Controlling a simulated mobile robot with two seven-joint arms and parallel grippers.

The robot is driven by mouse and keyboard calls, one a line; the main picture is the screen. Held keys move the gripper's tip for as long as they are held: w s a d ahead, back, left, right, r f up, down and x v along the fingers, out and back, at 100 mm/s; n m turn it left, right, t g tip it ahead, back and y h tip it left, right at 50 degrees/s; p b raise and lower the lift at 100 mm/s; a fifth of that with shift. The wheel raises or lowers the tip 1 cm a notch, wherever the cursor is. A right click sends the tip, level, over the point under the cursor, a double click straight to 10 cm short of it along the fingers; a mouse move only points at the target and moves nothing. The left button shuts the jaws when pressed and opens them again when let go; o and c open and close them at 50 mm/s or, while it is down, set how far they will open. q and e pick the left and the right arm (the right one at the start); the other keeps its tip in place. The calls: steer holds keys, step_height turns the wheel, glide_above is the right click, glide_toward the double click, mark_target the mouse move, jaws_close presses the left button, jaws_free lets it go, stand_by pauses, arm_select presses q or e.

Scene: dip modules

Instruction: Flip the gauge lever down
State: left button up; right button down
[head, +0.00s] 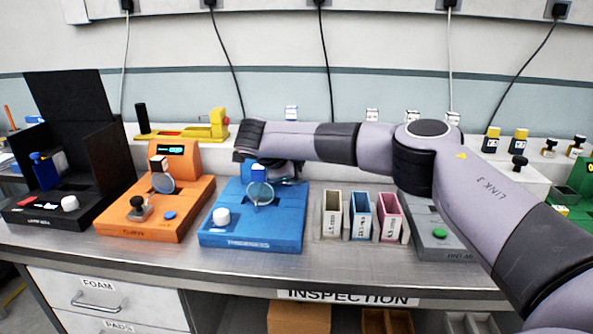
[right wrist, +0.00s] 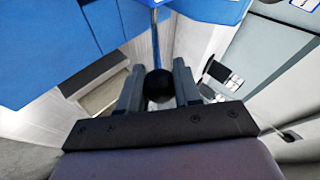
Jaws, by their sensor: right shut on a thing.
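The blue gauge module (head: 250,232), labelled THICKNESS, sits on the bench left of the middle, with a white knob (head: 221,217) and a round clear disc on its top. In the right wrist view, the gauge lever is a thin metal rod (right wrist: 154,35) ending in a black ball knob (right wrist: 158,88). My right gripper (right wrist: 158,76) is shut on that knob, one finger on each side. In the head view my right arm reaches across to the back of the blue module, and its wrist hides the lever and fingertips. My left gripper is not in view.
An orange module (head: 165,222) and a black module (head: 45,212) stand to the left. Three small bins, beige (head: 332,215), blue (head: 360,217) and pink (head: 390,218), stand to the right, beside a grey module (head: 440,240). The bench's front strip is clear.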

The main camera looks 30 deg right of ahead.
steer(key=shift+s+a+f, duration=0.25)
steer(key=shift+a+f, duration=0.1)
steer(key=shift+f, duration=0.35)
steer(key=c, duration=0.9)
jaws_free()
steer(key=o, duration=0.5)
steer(key=shift+s+r, duration=0.15)
steer(key=shift+d, duration=0.1)
steer(key=shift+r, duration=0.1)
steer(key=shift+b+v, duration=0.5)
steer(key=shift+v, duration=3.05)
